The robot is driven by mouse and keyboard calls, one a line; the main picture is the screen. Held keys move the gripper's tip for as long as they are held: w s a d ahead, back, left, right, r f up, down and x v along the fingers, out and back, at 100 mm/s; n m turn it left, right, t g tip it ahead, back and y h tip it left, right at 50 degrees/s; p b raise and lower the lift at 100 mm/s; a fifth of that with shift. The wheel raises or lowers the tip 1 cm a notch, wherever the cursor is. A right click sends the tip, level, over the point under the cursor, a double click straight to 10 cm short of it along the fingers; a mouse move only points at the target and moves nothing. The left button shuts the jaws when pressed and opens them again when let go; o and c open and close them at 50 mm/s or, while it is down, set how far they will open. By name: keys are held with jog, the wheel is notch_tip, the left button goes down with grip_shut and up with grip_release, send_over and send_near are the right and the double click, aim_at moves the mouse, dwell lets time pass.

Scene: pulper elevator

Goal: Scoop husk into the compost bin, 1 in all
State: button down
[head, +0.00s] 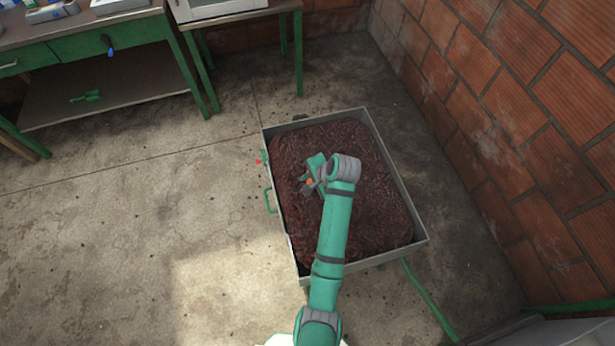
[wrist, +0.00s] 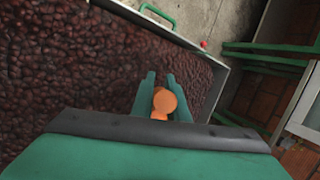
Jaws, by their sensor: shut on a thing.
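Dark reddish-brown husk (head: 375,190) fills a large grey metal box (head: 420,240) on the floor. The husk also fills the left of the wrist view (wrist: 60,70). My gripper (head: 308,183) is over the husk, near the middle of the box. In the wrist view my gripper's two green fingers (wrist: 161,82) are shut on an orange handle (wrist: 165,103), seen end-on. A small grey part shows beside the orange in the head view, but the tool's scoop end is mostly hidden. I cannot make out the compost bin in either view.
A brick wall (head: 520,120) stands close on the right. A green-framed workbench (head: 90,50) and a smaller table (head: 240,12) stand at the back left. A green handle (head: 270,201) sticks out of the box's left side. The concrete floor (head: 130,230) on the left is clear.

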notch_tip(320, 180, down, 11)
dwell(1.0)
jog(key=shift+r, duration=0.2)
dwell(1.5)
notch_tip(320, 180, up, 18)
dwell(1.6)
dwell(0.4)
jog(key=f+t+h, duration=0.1)
jog(key=f+n+t+h, duration=0.1)
jog(key=f, duration=0.1)
jog(key=f+t+h, duration=0.1)
jog(key=h, duration=0.1)
jog(key=shift+s+a+f+t, duration=0.35)
jog(key=shift+a+t, duration=0.05)
